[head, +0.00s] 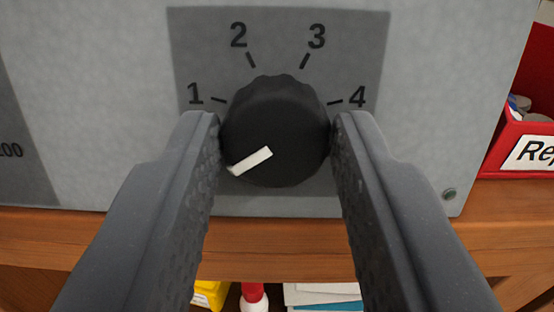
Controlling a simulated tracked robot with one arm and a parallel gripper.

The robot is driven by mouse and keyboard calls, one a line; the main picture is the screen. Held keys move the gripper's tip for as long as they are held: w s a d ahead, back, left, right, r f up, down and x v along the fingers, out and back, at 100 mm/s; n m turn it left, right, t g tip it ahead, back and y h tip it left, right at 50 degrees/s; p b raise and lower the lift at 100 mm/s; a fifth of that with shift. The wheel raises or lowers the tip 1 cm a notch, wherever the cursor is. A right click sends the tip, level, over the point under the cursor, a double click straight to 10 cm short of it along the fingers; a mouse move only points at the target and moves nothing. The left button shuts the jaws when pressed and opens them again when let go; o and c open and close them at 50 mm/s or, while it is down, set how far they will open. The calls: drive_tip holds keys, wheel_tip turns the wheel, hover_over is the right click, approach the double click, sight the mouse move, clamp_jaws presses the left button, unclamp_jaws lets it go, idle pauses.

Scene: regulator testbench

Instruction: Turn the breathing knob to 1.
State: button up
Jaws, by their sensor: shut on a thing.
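The black breathing knob (278,115) sits on a grey panel in the middle of the head view. The dial plate (277,35) behind it carries the numbers 1, 2, 3 and 4 with short tick marks. The white pointer (250,161) on the knob points to the lower left, below the tick of the 1 (195,93). My gripper (277,135) is shut on the knob, one finger on its left side and one on its right. The fingers hide parts of the panel on both sides.
A red bin (520,95) with a partly visible label stands at the right. The panel's case rests on a wooden bench (100,240). Below the bench edge are a yellow item (212,293), a red-topped item (254,294) and papers. Part of another dial plate shows at the left edge.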

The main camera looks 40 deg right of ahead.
drive_tip(key=shift+m, duration=0.4)
drive_tip(key=m+g+h, duration=0.1)
drive_tip(key=m, duration=0.4)
drive_tip(key=m+g+b, duration=0.1)
drive_tip(key=m, duration=0.4)
drive_tip(key=shift+f+h, duration=0.1)
drive_tip(key=shift+h, duration=0.2)
drive_tip(key=shift+m, duration=0.5)
drive_tip(key=o, duration=1)
drive_tip(key=shift+a, duration=0.15)
